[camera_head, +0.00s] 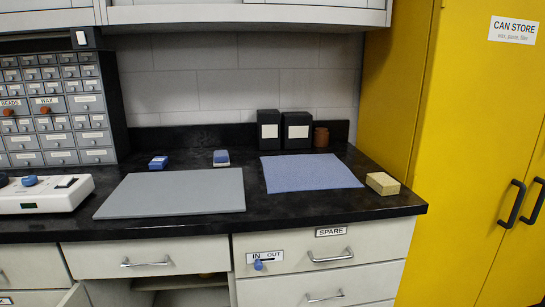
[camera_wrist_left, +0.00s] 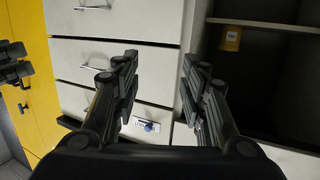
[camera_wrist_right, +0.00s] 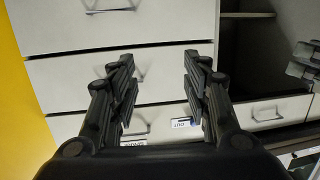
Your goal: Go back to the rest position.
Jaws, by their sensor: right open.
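My left gripper (camera_wrist_left: 160,60) shows in the left wrist view. Its two fingers are apart with nothing between them, in front of pale drawers and an open cupboard compartment. My right gripper (camera_wrist_right: 159,60) shows in the right wrist view. Its fingers are also apart and empty, in front of pale drawer fronts. Neither gripper shows in the head view, and neither is seen touching anything.
The black counter (camera_head: 270,210) holds a grey mat (camera_head: 175,192), a blue cloth (camera_head: 310,173), a tan block (camera_head: 383,183) and a white device (camera_head: 60,193). A yellow cabinet (camera_head: 470,130) stands at right. A compartment under the counter holds a yellow tin (camera_wrist_left: 230,39).

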